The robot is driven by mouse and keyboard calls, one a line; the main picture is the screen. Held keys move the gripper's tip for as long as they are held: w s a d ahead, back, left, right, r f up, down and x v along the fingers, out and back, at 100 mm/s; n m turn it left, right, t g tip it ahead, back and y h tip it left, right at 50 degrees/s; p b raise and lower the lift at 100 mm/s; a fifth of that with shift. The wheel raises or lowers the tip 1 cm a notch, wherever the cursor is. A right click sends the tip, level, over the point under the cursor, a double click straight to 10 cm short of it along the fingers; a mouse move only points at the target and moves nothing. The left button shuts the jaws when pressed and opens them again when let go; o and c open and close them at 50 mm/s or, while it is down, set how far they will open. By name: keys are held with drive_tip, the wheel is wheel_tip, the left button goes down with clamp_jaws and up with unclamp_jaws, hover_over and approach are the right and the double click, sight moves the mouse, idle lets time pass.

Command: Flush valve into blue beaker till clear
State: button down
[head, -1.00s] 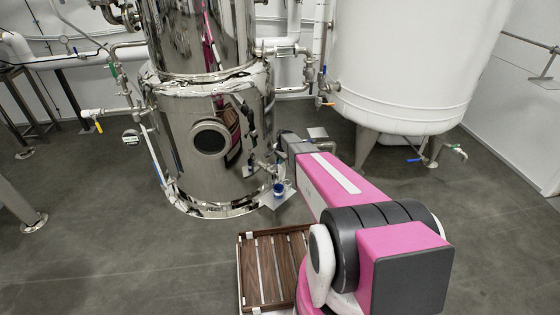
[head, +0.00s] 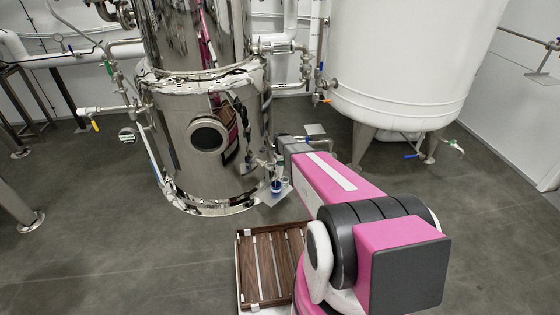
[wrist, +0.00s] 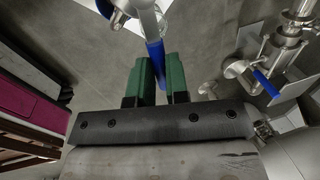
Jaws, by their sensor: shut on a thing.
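My gripper (wrist: 160,62) shows in the wrist view, its two green fingers closed around a blue lever handle (wrist: 154,52) on a grey stem. This looks like the valve's handle. In the head view the fingers are hard to make out beside the steel tank. The blue beaker (head: 277,186) stands upright on a small metal shelf (head: 270,198) at the tank's lower right, just left of my arm's end. Its contents, and any flow from the valve, cannot be made out.
The steel tank (head: 190,165) stands left of my arm and a white tank (head: 400,70) on legs stands to the right. Another blue-handled valve (wrist: 266,83) is at the right in the wrist view. A brown slatted platform (head: 262,265) lies in front. Open floor lies at left.

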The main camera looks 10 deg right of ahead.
drive_tip(key=shift+s+a+m, duration=0.15)
drive_tip(key=shift+s+m, duration=0.5)
drive_tip(key=shift+m, duration=0.45)
drive_tip(key=c, duration=1.1)
unclamp_jaws()
wheel_tip(320, 180, up, 11)
drive_tip(key=s, duration=0.2)
drive_tip(key=shift+a+f, duration=0.2)
drive_tip(key=shift+a, duration=0.15)
